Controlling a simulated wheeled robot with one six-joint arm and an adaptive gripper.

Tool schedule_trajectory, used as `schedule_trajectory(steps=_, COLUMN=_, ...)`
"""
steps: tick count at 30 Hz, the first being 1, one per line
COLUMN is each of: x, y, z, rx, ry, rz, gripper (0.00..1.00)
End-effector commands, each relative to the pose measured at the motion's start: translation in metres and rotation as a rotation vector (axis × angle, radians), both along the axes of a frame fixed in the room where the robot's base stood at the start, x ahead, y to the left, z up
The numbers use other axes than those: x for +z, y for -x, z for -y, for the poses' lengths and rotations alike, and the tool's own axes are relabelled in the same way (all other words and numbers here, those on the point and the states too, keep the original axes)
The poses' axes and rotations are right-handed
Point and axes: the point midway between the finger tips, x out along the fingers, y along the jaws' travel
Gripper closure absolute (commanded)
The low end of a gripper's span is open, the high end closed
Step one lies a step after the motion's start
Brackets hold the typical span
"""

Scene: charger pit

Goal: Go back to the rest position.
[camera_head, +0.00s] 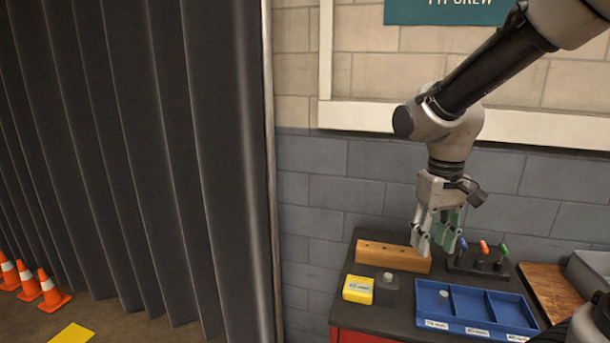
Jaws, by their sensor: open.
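My gripper (435,243) hangs from my arm at the right of the head view, fingers pointing down. Its jaws are open, with no object seen between them. In the picture the fingers overlap the right end of a wooden block (385,252) with holes in its top. I cannot tell how high above the bench the fingertips are.
The dark bench top (385,318) carries a yellow box (358,289), a dark grey block (387,291), a blue compartment tray (472,304) and a rack (478,265) with coloured-handled tools. A brick wall (345,190) stands behind, a dark curtain (150,150) left, orange cones (50,290) far left.

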Motion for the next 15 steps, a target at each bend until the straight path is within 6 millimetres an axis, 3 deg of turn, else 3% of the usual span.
schedule_trajectory(steps=9, x=0.055, y=0.085, z=0.070, rx=-0.038, ry=-0.037, rz=0.228, gripper=0.59)
schedule_trajectory(steps=15, x=0.077, y=0.110, z=0.091, rx=-0.129, ry=-0.040, rz=0.368, gripper=0.59)
